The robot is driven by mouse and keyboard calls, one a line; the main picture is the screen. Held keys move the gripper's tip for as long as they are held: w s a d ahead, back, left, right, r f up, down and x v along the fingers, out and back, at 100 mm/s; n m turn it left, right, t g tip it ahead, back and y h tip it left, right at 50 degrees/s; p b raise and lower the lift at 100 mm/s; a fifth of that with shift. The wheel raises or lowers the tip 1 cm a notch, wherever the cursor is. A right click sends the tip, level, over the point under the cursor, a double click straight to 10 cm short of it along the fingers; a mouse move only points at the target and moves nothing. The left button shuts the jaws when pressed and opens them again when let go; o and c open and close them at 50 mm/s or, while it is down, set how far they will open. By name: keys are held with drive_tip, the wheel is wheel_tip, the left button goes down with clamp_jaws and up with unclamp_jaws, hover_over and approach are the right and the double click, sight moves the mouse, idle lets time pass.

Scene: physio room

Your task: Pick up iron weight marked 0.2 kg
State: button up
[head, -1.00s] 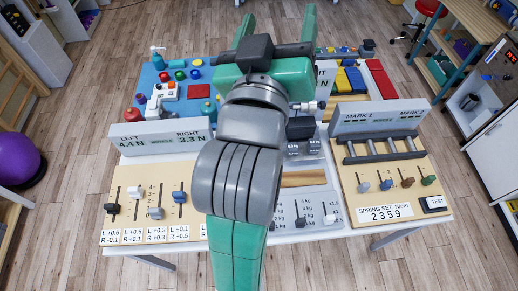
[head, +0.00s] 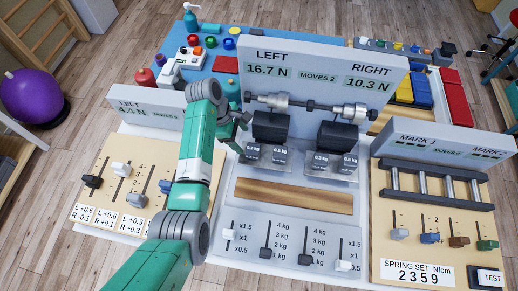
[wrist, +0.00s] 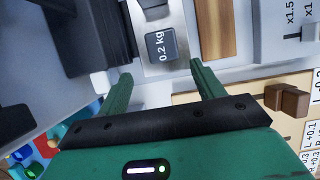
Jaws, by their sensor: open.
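The iron weight marked 0.2 kg (wrist: 161,46) is a small dark block with a white label, lying in a pale tray in the wrist view. In the head view it appears as the leftmost small block (head: 253,152) below the left dark box; its label there is too small to read surely. My gripper (wrist: 160,74) is open and empty, its two green fingers pointing towards the weight. The weight sits just beyond the fingertips, roughly centred between them. In the head view my gripper (head: 242,132) is at the left side of the tray, partly hidden by my arm.
Another weight (head: 280,157) lies beside it, and a similar pair (head: 334,162) sits to the right. The LEFT/RIGHT display panel (head: 320,75) rises behind. A wooden strip (head: 293,196) and sliders (head: 291,243) lie in front. The left slider panel (head: 125,180) is beside my arm.

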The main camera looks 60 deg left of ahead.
sight(248, 148)
drive_tip(key=x, duration=0.4)
drive_tip(key=b+x, duration=0.1)
drive_tip(key=shift+s+d+f, duration=0.2)
drive_tip(key=shift+d+f, duration=0.2)
drive_tip(key=shift+w+f, duration=0.25)
drive_tip(key=shift+f, duration=0.05)
drive_tip(key=c, duration=1.2)
